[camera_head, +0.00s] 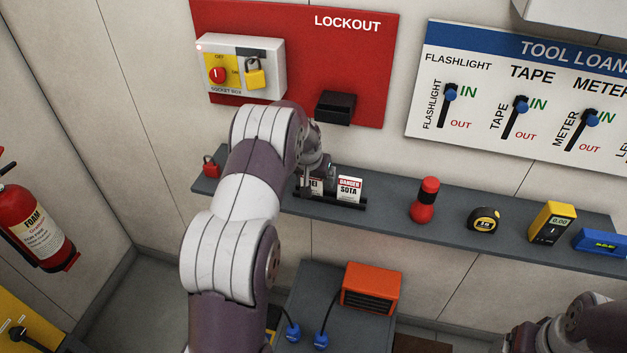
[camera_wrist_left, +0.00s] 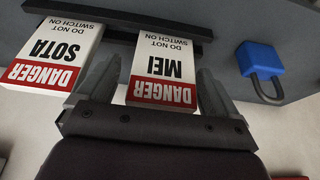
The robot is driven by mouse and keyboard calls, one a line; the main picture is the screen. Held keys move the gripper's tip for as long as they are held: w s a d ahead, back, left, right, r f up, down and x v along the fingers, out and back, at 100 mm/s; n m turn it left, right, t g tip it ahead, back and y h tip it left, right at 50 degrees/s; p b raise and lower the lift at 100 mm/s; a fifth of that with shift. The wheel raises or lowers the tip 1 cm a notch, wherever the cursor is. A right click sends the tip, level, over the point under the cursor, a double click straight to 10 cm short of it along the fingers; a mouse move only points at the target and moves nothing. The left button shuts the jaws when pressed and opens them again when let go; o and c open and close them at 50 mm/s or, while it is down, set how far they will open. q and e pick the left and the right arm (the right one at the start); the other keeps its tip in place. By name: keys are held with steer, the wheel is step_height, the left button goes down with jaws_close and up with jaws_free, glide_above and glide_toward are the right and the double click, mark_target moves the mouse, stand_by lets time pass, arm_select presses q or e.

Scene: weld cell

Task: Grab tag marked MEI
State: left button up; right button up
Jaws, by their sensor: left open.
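The MEI tag (camera_wrist_left: 163,68) is a white card with a red DANGER band, upside down in the left wrist view. It stands in a dark rack (camera_wrist_left: 140,22) on the shelf. My left gripper (camera_wrist_left: 157,82) is open, with one finger on each side of the MEI tag. I cannot tell whether the fingers touch it. In the head view the MEI tag (camera_head: 316,187) is partly hidden by my left gripper (camera_head: 317,178). The SOTA tag (camera_wrist_left: 52,55) stands beside it in the same rack, close to one finger. My right gripper is out of view.
A blue padlock (camera_wrist_left: 262,68) lies on the shelf beside the rack. A red padlock (camera_head: 211,167) is at the shelf's left end. A flashlight (camera_head: 425,200), tape measure (camera_head: 484,219) and yellow meter (camera_head: 552,223) stand to the right. The lockout board (camera_head: 345,70) is above.

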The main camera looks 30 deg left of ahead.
arm_select(q)
steer(key=shift+s, duration=0.1)
steer(key=c, duration=0.5)
steer(key=shift+a, duration=0.1)
steer(key=c, duration=0.5)
steer(key=shift+c, duration=0.2)
steer(key=shift+r, duration=0.1)
